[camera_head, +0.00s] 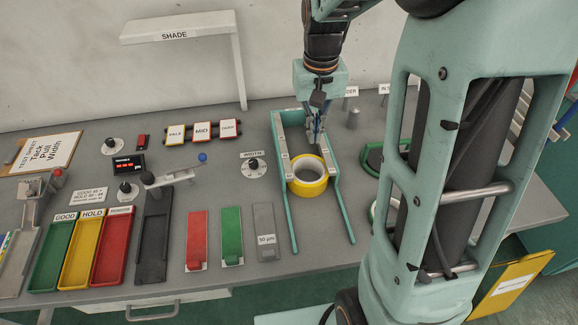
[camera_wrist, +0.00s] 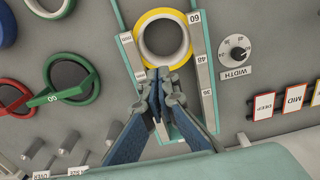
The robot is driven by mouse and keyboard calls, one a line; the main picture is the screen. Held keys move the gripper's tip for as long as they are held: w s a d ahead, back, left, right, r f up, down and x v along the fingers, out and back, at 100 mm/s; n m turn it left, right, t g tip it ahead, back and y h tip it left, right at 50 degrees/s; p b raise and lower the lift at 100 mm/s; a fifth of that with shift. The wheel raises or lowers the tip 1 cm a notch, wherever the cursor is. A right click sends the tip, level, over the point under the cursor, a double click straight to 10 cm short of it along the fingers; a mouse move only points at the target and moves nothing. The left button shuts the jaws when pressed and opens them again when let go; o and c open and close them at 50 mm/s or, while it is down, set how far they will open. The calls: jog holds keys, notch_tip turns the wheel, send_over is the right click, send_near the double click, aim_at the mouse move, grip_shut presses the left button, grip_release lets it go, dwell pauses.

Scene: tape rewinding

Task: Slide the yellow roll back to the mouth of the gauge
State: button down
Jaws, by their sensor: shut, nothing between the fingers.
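The yellow roll (camera_head: 307,188), a yellow ring with a pale inner core, lies flat between the two arms of the teal gauge (camera_head: 291,222). In the wrist view the roll (camera_wrist: 165,12) sits beside the 60 mark, at the wide end of the gauge's pale inner bars (camera_wrist: 203,68). My gripper (camera_head: 316,142) is shut and empty, pointing down between the bars on the back, narrow side of the roll. In the wrist view its fingertips (camera_wrist: 158,72) overlap the roll's near edge; I cannot tell whether they touch it.
A WIDTH dial (camera_head: 253,166) stands left of the gauge. Red (camera_head: 197,240), green (camera_head: 232,236) and grey (camera_head: 265,232) pieces lie farther front-left. Green rings (camera_wrist: 70,80) lie on the gauge's other side. The space between the gauge's front arms is clear.

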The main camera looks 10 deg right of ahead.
aim_at(314, 163)
jog(key=f, duration=0.7)
jog(key=a+f, duration=0.1)
jog(key=f, duration=0.2)
jog(key=shift+s+f, duration=0.3)
jog(key=s, duration=0.3)
jog(key=shift+r, duration=0.1)
jog(key=shift+s, duration=0.4)
